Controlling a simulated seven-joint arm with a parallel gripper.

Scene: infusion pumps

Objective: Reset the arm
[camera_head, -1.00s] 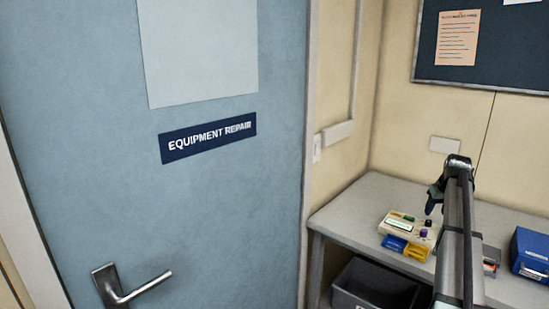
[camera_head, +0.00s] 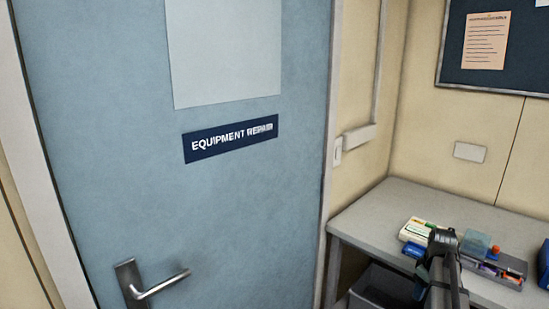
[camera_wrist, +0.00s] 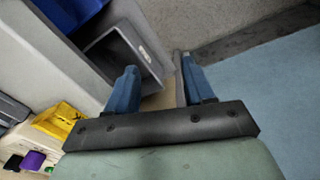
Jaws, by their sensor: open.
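My gripper (camera_wrist: 158,70) is open and empty in the wrist view, its two blue fingers well apart. It points down past the bench's front edge, toward the floor and a grey bin (camera_wrist: 122,50) under the bench. In the head view my folded arm stands at the lower right, in front of the bench (camera_head: 395,205). The gripper's fingers cannot be made out clearly there.
A cream device (camera_head: 417,229) with a blue bin (camera_head: 413,250) sits on the bench. A grey tray (camera_head: 512,283) of small items and a blue box (camera_head: 544,264) stand right. A blue door (camera_head: 230,220) fills the left.

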